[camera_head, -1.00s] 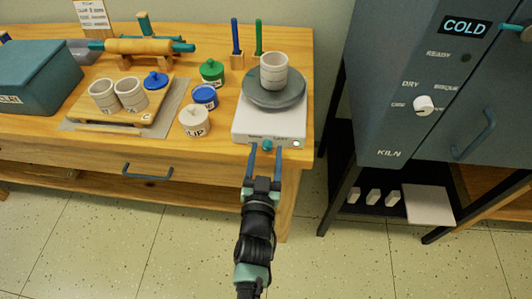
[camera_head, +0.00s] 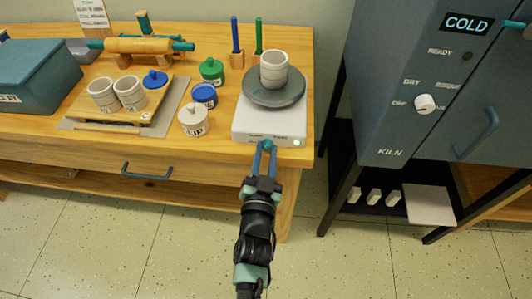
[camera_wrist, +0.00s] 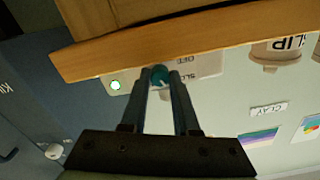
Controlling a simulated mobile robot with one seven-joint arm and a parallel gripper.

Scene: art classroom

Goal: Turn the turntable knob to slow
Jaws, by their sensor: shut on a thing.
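The turntable (camera_head: 270,118) is a white box with a dark grey round wheel (camera_head: 273,88) on top, at the right front of the wooden table. A white cup (camera_head: 273,70) stands on the wheel. The small teal knob (camera_wrist: 159,75) is on the front face of the box; labels beside it are only partly legible. My gripper (camera_head: 264,157) reaches up from the front, and its two blue fingers are shut on the knob. In the wrist view the fingertips lie on either side of the knob. A small green light (camera_wrist: 115,85) glows on the box's face.
A slip jar (camera_head: 194,120), a blue jar (camera_head: 204,95) and a green jar (camera_head: 212,70) stand left of the turntable. A drawer handle (camera_head: 147,171) sticks out of the table front. The kiln (camera_head: 400,130) stands at the right.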

